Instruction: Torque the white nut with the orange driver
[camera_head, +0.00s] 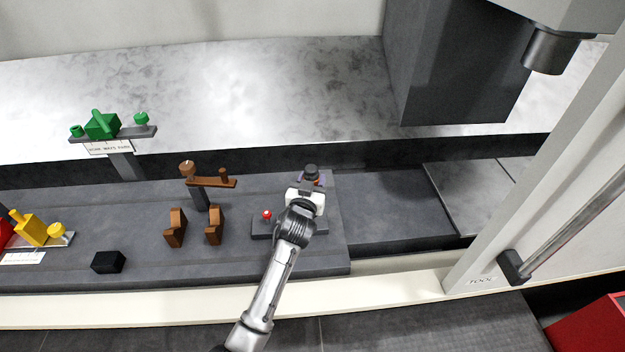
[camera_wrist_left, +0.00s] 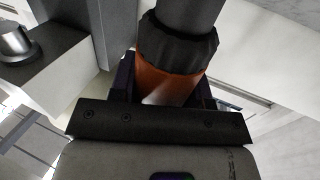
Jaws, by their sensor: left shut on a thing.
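My left gripper (camera_head: 308,182) is shut on the orange driver (camera_wrist_left: 165,80). In the left wrist view the driver's orange body sits between the dark fingers, with a black ribbed collar and a grey shaft above it. In the head view only the driver's dark top (camera_head: 311,169) and a little orange show beyond the white gripper body. I cannot make out a white nut for sure. A small red-topped piece with a pale base (camera_head: 266,215) stands on a dark block left of my gripper. My right gripper is not in view.
Brown wooden holders (camera_head: 214,225) and a brown rack on a post (camera_head: 210,183) stand left of my arm. A black block (camera_head: 108,262), yellow parts (camera_head: 33,229) and a green fixture (camera_head: 102,125) lie farther left. A large grey housing (camera_head: 460,65) stands at the back right.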

